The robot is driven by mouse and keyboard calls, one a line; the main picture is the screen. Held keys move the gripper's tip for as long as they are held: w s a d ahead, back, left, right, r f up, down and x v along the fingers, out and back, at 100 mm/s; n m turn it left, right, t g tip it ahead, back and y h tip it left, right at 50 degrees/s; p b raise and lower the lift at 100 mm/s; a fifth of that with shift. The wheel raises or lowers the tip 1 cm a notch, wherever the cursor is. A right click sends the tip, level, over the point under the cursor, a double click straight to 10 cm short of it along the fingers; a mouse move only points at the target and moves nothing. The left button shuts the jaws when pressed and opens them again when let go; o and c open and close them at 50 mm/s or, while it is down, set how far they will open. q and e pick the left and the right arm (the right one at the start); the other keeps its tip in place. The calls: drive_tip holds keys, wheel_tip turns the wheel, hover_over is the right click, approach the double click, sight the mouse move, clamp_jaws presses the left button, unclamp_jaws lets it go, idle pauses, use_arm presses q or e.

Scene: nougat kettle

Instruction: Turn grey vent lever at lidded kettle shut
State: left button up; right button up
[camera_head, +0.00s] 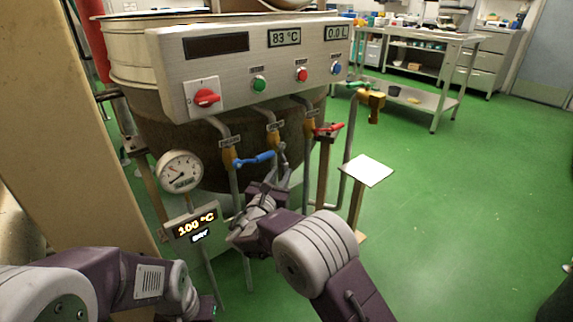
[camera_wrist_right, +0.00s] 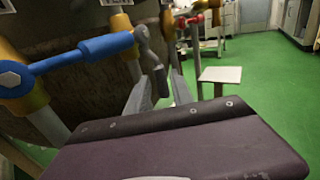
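The kettle (camera_head: 150,112) stands at the left with a control panel on its front. Below the panel, the grey vent lever (camera_head: 282,152) hangs down from the middle brass valve (camera_head: 272,133). In the right wrist view the grey lever (camera_wrist_right: 153,62) slopes down towards my fingers. My right gripper (camera_head: 274,178) is just below the lever's end. Its two fingers (camera_wrist_right: 160,92) stand apart, with the lever's tip at or between them; I cannot tell whether they touch it. My left gripper (camera_head: 212,306) is low at the left, mostly hidden by its wrist.
A blue lever (camera_head: 255,158) sits close left of the grey one, a red lever (camera_head: 328,129) to the right. A dial gauge (camera_head: 180,171) and a 100 °C display (camera_head: 195,226) stand left. A small white plate (camera_head: 368,170) stands right. Green floor beyond is open.

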sight(287, 165)
drive_tip(key=b+x, duration=0.1)
drive_tip(key=x, duration=0.3)
drive_tip(key=b+x, duration=0.1)
drive_tip(key=x, duration=0.1)
drive_tip(key=shift+w+d+f+b, duration=0.1)
drive_tip(key=shift+w+f+b, duration=0.15)
drive_tip(key=shift+w+b, duration=0.1)
drive_tip(key=shift+w+d+r, duration=0.15)
drive_tip(key=shift+w, duration=0.25)
clamp_jaws()
idle(0.6)
